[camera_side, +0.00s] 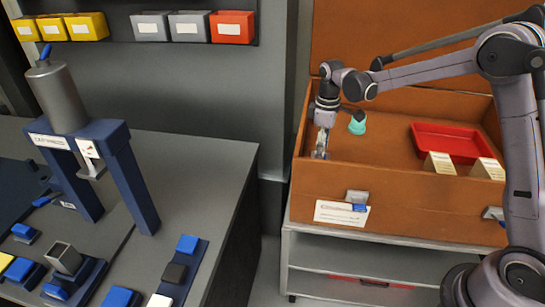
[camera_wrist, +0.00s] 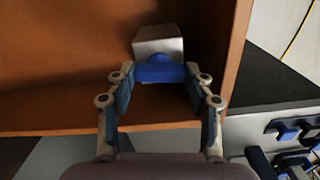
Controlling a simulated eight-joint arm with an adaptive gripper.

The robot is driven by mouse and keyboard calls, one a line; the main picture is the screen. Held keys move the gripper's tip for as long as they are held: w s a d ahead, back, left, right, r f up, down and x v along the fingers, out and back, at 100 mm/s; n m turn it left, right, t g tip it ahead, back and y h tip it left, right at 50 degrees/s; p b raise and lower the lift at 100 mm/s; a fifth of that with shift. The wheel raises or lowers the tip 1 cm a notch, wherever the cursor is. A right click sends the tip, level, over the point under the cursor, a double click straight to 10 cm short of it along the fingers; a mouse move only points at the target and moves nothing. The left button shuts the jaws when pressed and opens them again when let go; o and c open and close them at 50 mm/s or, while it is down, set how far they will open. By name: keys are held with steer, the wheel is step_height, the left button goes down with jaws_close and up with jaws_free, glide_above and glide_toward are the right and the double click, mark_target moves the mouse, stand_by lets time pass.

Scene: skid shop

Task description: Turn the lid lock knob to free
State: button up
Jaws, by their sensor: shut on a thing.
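In the wrist view, the lock knob (camera_wrist: 162,73) is a blue bar with a rounded boss, on a pale metal block (camera_wrist: 158,42). The bar lies about level across the picture. My gripper (camera_wrist: 160,78) has one finger at each end of the bar and is shut on it. In the side view, my gripper (camera_side: 321,148) points down inside the left end of the brown box (camera_side: 420,215). The knob is hidden there behind the fingers. The box's brown lid (camera_side: 410,40) stands raised at the back.
The box holds a teal cup-like thing (camera_side: 357,124), a red tray (camera_side: 452,142) and pale blocks (camera_side: 440,164). Metal latches (camera_side: 357,197) sit on its front. A grey bench (camera_side: 200,155) with a blue press frame (camera_side: 130,165) stands left, across a gap.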

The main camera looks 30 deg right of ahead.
steer(key=shift+n, duration=0.6)
steer(key=o, duration=1.2)
steer(key=shift+c, duration=0.2)
step_height(320, 180, up, 12)
